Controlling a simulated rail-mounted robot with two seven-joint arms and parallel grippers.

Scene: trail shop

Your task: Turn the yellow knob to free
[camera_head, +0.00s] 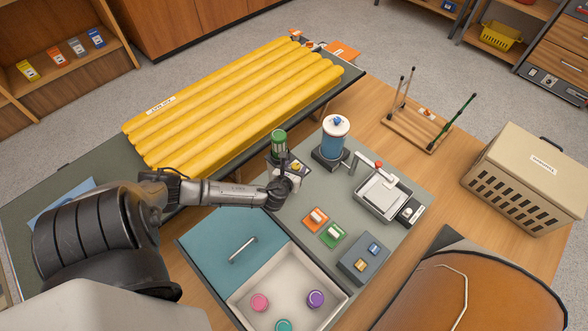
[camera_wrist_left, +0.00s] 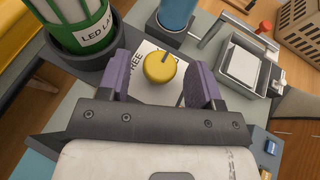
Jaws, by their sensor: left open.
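The yellow knob (camera_wrist_left: 160,68) is round with a dark pointer line on its top, which points to the upper right in the left wrist view. It stands on a white plate (camera_wrist_left: 140,87) with printed letters, partly hidden, that read "REE". My left gripper (camera_wrist_left: 160,82) is open, with its two purple-padded fingers on either side of the knob and a gap visible around it. In the head view my left gripper (camera_head: 288,174) is at the knob (camera_head: 296,166), which shows only in small part. My right gripper is not in view.
A green LED lantern (camera_head: 279,143) stands close beside the knob. A blue cylinder (camera_head: 335,138) stands to its right. A small metal tray (camera_head: 368,200) and coloured switches (camera_head: 316,217) are on the grey panel. A yellow air mat (camera_head: 230,100) lies behind.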

